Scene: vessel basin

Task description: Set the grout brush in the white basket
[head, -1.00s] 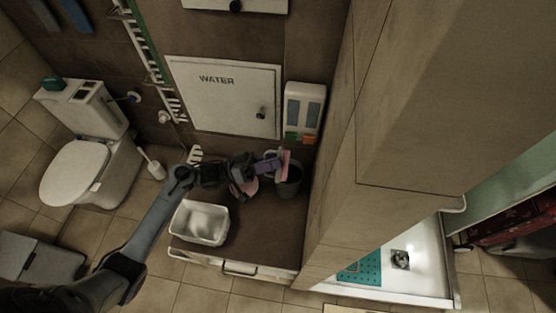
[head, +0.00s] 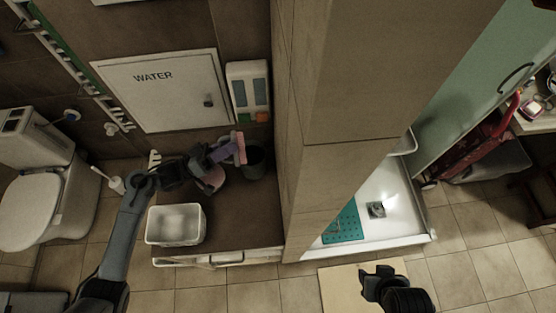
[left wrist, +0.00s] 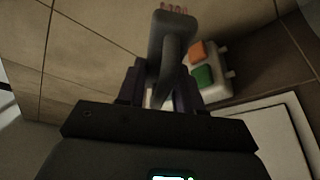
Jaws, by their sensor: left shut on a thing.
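The grout brush (head: 240,148), with a pink part showing, is held in my left gripper (head: 225,152) above the back of the brown counter. In the left wrist view the brush shows as a grey body (left wrist: 172,45) with pinkish bristle tips, between the fingers of my left gripper (left wrist: 160,90). The gripper is shut on it. The white basket (head: 176,240) stands on the front left of the counter, apart from the brush, and looks empty. My right gripper (head: 378,271) is at the lower right, over the floor; its jaw opening is unclear.
A dark cup (head: 257,165) stands close to the brush at the counter's back right. A pinkish round thing (head: 211,180) is partly hidden under my left arm. A white dispenser (head: 248,88) hangs on the wall behind. A tiled column (head: 330,130) rises on the right.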

